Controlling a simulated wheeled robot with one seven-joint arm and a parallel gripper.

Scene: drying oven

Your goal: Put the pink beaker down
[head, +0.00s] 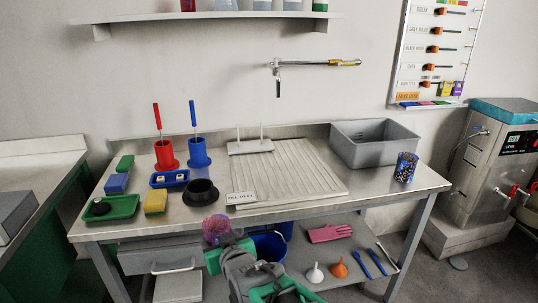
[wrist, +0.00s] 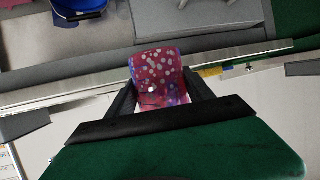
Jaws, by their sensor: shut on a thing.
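The pink beaker (head: 216,228), with pale spots, is at the bench's front edge in the head view. In the wrist view the pink beaker (wrist: 158,72) sits between the two dark fingers. My gripper (head: 222,240) is shut on it; the gripper also shows in the wrist view (wrist: 159,92). The beaker overlaps the front edge of the steel bench (head: 300,202) in the picture; its height above the bench cannot be told. A dark blue spotted beaker (head: 405,167) stands at the bench's right end.
Left are a black round holder (head: 200,192), a yellow sponge (head: 155,202) and a green tray (head: 112,208). A grey basin (head: 375,145) stands back right. Bare steel lies right of the drainboard.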

